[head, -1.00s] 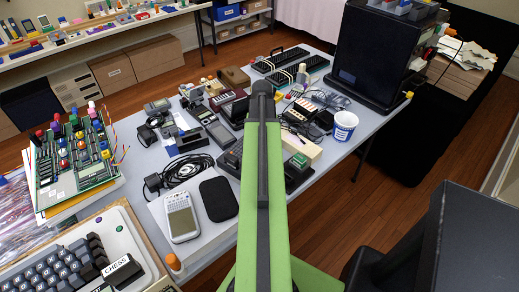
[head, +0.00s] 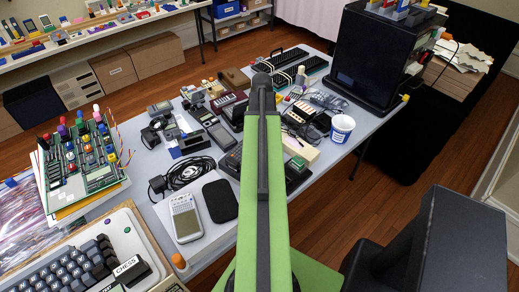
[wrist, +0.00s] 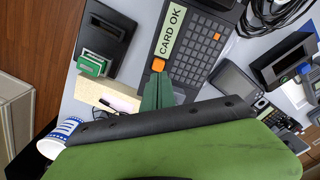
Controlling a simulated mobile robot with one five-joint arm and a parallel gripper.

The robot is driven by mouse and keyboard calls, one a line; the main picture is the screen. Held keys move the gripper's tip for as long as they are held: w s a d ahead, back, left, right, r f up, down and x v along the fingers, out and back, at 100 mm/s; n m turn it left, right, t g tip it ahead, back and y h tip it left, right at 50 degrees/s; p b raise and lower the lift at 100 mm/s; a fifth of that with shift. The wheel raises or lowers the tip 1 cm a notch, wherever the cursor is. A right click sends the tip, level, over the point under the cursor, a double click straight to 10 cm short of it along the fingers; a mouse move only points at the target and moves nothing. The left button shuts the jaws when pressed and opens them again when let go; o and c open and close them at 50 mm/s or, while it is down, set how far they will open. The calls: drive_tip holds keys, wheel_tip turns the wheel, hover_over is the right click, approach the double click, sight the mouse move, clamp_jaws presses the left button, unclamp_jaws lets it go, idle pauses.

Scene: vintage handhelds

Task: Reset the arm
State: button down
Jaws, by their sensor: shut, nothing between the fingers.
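My green arm (head: 263,185) rises up the middle of the head view, over the grey table (head: 255,205). Its dark upper end hides the gripper there. The fingers overlap a dark keypad device (wrist: 205,22) with a "CARD OK" label. I cannot tell whether they touch it or are above it.
A white-and-blue cup (head: 342,128) stands near the table's right edge. A white handheld (head: 185,218) and black case (head: 220,200) lie left of my arm. Several small devices crowd the table behind them. A large black box (head: 375,60) stands at the back right.

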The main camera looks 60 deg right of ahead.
idle(0.5)
drive_tip(key=w+a+n, duration=0.5)
drive_tip(key=w+a, duration=1.3)
drive_tip(key=a, duration=0.2)
drive_tip(key=w+a+n, duration=0.1)
drive_tip(key=a+n, duration=0.1)
drive_tip(key=a, duration=0.8)
drive_tip(key=w+a+n, duration=0.1)
drive_tip(key=a+n, duration=0.2)
drive_tip(key=a, duration=0.8)
drive_tip(key=w+a+n, duration=0.1)
drive_tip(key=a+n, duration=0.1)
drive_tip(key=a, duration=0.9)
drive_tip(key=shift+w+n, duration=0.3)
drive_tip(key=shift+w, duration=0.05)
drive_tip(key=shift+s+d, duration=0.2)
drive_tip(key=shift+s, duration=0.1)
drive_tip(key=shift+w, duration=0.15)
drive_tip(key=shift+d, duration=0.15)
